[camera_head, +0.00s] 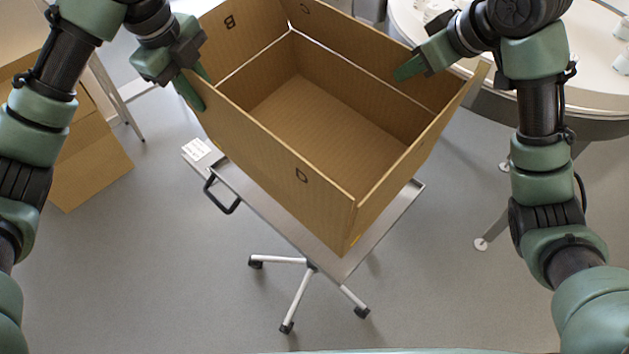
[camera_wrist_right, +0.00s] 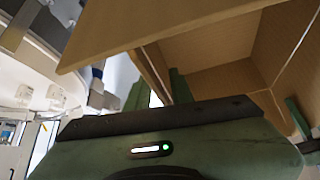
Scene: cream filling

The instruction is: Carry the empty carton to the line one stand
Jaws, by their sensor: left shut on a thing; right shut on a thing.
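The empty carton (camera_head: 285,150) is a brown cardboard box with an open top and letters on its walls. It is over a grey wheeled stand (camera_head: 270,212); I cannot tell whether it touches the top. My left gripper (camera_head: 198,88) is shut on the carton's left wall at the rim. My right gripper (camera_head: 412,68) is shut on its far right wall at the rim. In the right wrist view, the carton's board (camera_wrist_right: 165,40) fills the upper part, with the green fingers of my right gripper (camera_wrist_right: 160,90) at its wall.
The stand has a black handle (camera_head: 222,196) and a white label card (camera_head: 197,150) at its left. A round white table (camera_head: 590,75) stands at the upper right. Other cardboard (camera_head: 90,165) is at the left. The grey floor (camera_head: 170,270) in front is clear.

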